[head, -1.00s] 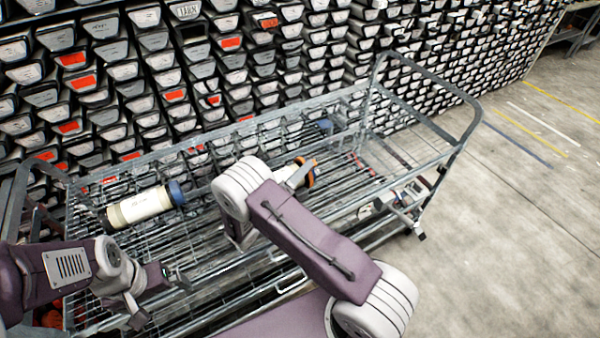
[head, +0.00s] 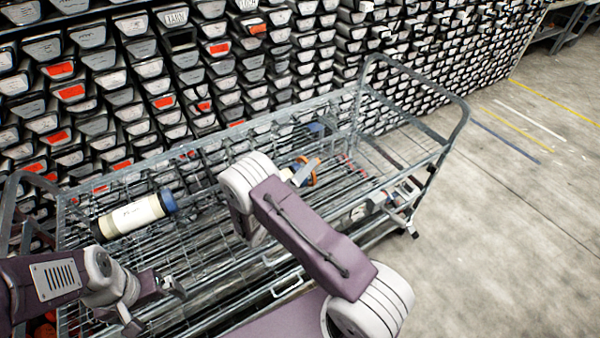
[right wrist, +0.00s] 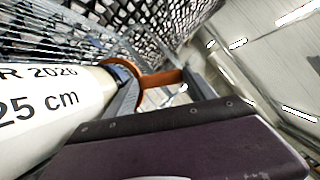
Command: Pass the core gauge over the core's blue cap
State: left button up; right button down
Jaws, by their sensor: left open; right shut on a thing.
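The core (head: 130,217) is a cream tube with a blue cap (head: 168,201) on its right end, lying at the left of the wire trolley. The core gauge (head: 313,177), an orange ring with a tab, is right of the blue cap and apart from it. My right gripper (head: 303,172) is shut on the gauge; the orange tab (right wrist: 163,79) shows between its fingers in the right wrist view. A white printed tube (right wrist: 45,112) lies close by there; whether the ring encircles it is unclear. My left gripper (head: 155,303) is open and empty, below the core.
The wire trolley (head: 420,167) has raised end rails and mesh sides. A blue item (head: 316,128) sits by its back rail. A wall of stacked core trays (head: 130,70) stands close behind. Concrete floor (head: 500,240) is clear on the right.

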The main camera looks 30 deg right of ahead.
pick_arm(q)
jog(key=shift+r, duration=0.25)
pick_arm(e)
jog(key=shift+w+d, duration=0.2)
jog(key=shift+d, duration=1.65)
